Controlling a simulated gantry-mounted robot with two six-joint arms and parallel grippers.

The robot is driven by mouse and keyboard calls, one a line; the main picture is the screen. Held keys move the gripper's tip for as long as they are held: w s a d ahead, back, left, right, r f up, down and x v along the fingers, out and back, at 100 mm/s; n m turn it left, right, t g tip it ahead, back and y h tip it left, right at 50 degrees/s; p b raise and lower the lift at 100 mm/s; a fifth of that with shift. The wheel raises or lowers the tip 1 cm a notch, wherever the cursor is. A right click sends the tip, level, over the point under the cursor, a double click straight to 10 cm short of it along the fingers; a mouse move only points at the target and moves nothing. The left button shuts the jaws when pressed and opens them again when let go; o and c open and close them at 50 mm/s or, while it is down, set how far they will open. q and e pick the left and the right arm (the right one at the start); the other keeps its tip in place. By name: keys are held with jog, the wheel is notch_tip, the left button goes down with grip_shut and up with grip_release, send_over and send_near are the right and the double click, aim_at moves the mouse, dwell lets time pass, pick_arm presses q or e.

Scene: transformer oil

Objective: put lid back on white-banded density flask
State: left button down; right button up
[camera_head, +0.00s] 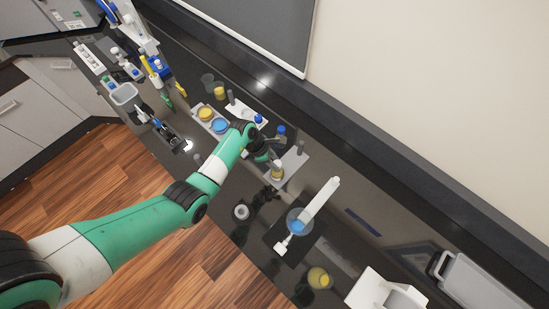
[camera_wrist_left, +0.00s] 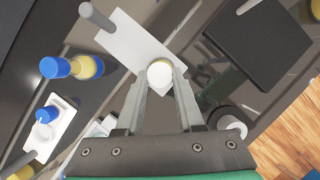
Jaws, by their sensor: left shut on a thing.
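My left gripper (camera_head: 273,161) reaches over the white plate with a grey post (camera_head: 292,165) in the head view. Its fingers (camera_wrist_left: 161,77) are shut on a round, pale lid (camera_wrist_left: 160,71), seen from above in the left wrist view. A small flask with yellowish contents (camera_head: 277,173) stands on the plate right below the fingertips. The lid is over or on this flask; I cannot tell if it is seated. The flask's neck and any white band are hidden by the lid and fingers. My right gripper is not in view.
A blue-capped flask (camera_head: 281,130) stands close behind the gripper; it also shows in the left wrist view (camera_wrist_left: 71,67). A tray with yellow and blue dishes (camera_head: 212,119) lies to the left. A white device with a blue dish (camera_head: 300,220) stands to the right.

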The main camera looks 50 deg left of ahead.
pick_arm(q)
grip_release()
dwell(0.5)
jog(key=shift+r, duration=0.1)
notch_tip(320, 180, up, 7)
jog(key=p, duration=0.7)
jog(key=shift+p, duration=0.3)
grip_shut()
dwell(0.4)
dwell(0.5)
